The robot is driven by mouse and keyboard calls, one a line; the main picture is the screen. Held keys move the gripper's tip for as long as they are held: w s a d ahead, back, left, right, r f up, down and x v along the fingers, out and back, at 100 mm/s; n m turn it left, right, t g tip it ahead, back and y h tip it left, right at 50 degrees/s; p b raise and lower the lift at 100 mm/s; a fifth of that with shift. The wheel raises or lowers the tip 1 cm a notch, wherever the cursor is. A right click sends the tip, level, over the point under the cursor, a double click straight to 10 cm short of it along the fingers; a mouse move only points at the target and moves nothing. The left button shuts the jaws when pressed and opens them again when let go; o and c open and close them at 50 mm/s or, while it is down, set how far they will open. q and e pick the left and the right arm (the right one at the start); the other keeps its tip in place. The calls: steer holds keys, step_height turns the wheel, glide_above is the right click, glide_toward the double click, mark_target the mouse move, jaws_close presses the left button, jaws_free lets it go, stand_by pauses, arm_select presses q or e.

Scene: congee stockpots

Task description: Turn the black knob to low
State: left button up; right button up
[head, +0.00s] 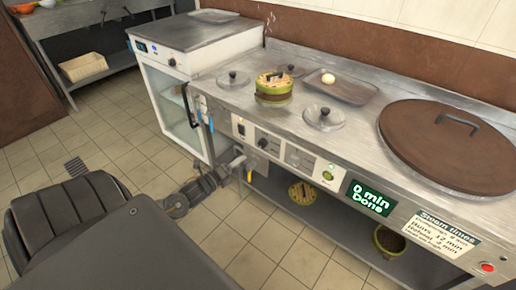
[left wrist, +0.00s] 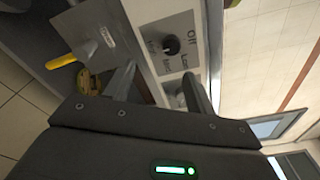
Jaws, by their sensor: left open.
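The black knob (head: 263,143) sits on the light front panel (head: 285,152) of the steel counter. It also shows in the left wrist view (left wrist: 171,44), on a grey plate with labels around it, among them Off and Low. Which label it points to is too small to tell. My left gripper (head: 241,162) is open and empty, just to the left of the knob in the head view. In the left wrist view its fingers (left wrist: 158,78) are spread below the knob and apart from it. My right gripper is not in view.
A yellow-handled item (left wrist: 62,61) is near the fingers in the left wrist view. A green steamer (head: 273,91) and a big brown lid (head: 449,146) are on the counter. The tiled floor in front is clear.

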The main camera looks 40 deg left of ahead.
mark_target(260, 145)
arm_select(q)
steer(key=shift+m+h, duration=0.3)
steer(key=shift+m, duration=0.1)
steer(key=w, duration=0.3)
steer(key=w+r, duration=0.1)
steer(key=w, duration=0.2)
steer(key=w+d, duration=0.1)
steer(key=w, duration=0.2)
steer(key=shift+w+d+r+b, duration=0.1)
steer(key=shift+w+r+b, duration=0.25)
steer(key=shift+b, duration=0.05)
steer(key=shift+w, duration=0.75)
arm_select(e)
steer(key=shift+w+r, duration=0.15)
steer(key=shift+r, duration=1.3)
arm_select(q)
steer(key=c, duration=1)
